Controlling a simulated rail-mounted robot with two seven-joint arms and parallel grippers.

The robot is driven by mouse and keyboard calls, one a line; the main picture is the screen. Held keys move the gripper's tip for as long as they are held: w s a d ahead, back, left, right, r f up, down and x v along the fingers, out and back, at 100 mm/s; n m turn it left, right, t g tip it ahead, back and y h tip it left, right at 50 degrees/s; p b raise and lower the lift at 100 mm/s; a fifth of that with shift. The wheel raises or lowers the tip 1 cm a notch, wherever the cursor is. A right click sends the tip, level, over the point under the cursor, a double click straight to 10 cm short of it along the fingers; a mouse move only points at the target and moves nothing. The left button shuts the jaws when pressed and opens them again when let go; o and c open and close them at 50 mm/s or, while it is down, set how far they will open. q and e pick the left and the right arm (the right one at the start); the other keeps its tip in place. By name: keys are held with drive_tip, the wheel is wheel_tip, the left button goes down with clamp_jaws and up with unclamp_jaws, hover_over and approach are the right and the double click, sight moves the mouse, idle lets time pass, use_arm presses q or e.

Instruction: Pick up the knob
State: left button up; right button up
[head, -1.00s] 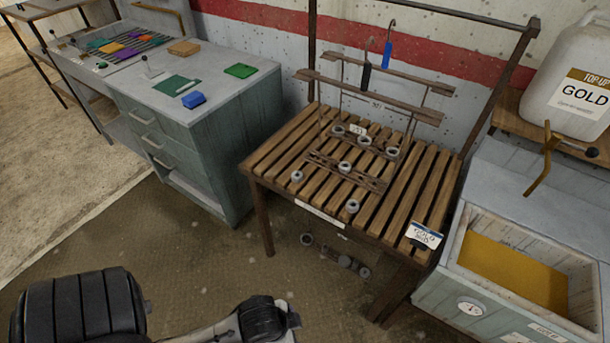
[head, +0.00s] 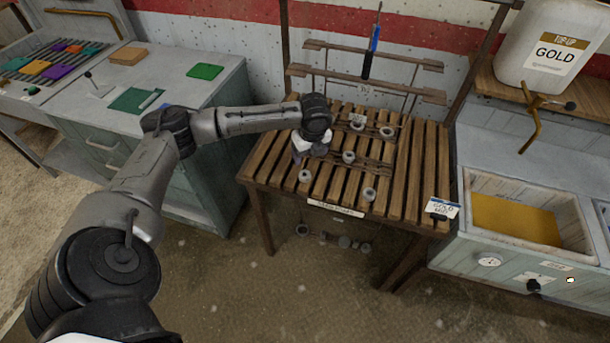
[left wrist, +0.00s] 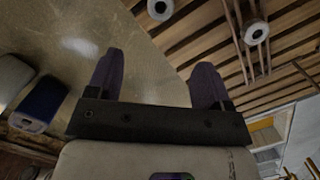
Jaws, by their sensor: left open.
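Several grey round ring-like pieces lie on the slatted wooden table, and I cannot tell which one is the knob. One grey piece (head: 304,176) is at the table's front left, one (head: 348,157) near the middle, one (head: 369,194) at the front, and one (head: 386,132) farther back. My left gripper (head: 310,152) is above the table's left part, close to the front-left and middle pieces. In the left wrist view its fingers (left wrist: 156,80) are apart with nothing between them. Two grey pieces (left wrist: 160,8) (left wrist: 255,32) show beyond them. My right gripper is out of view.
A wooden rack (head: 365,78) with a blue-handled tool (head: 374,38) stands at the table's back. A grey cabinet (head: 215,95) with coloured tiles is on the left. A bin of yellow material (head: 515,218) and a white jug (head: 550,45) are on the right.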

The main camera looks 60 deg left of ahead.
use_arm(q)
drive_tip(key=b, duration=0.2)
hover_over(305, 173)
drive_tip(key=d, duration=0.2)
drive_tip(key=f, duration=0.6)
drive_tip(key=shift+s+a+f, duration=0.2)
drive_tip(key=shift+s, duration=0.15)
drive_tip(key=shift+a+f, duration=0.1)
drive_tip(key=shift+f, duration=0.5)
drive_tip(key=shift+a+f+b, duration=0.15)
drive_tip(key=shift+f+b, duration=0.35)
drive_tip(key=shift+f, duration=0.8)
drive_tip(key=shift+a+f+b, duration=0.1)
drive_tip(key=shift+f+b, duration=0.35)
drive_tip(key=shift+f, duration=0.85)
drive_tip(key=shift+c, duration=0.5)
drive_tip(key=c, duration=0.9)
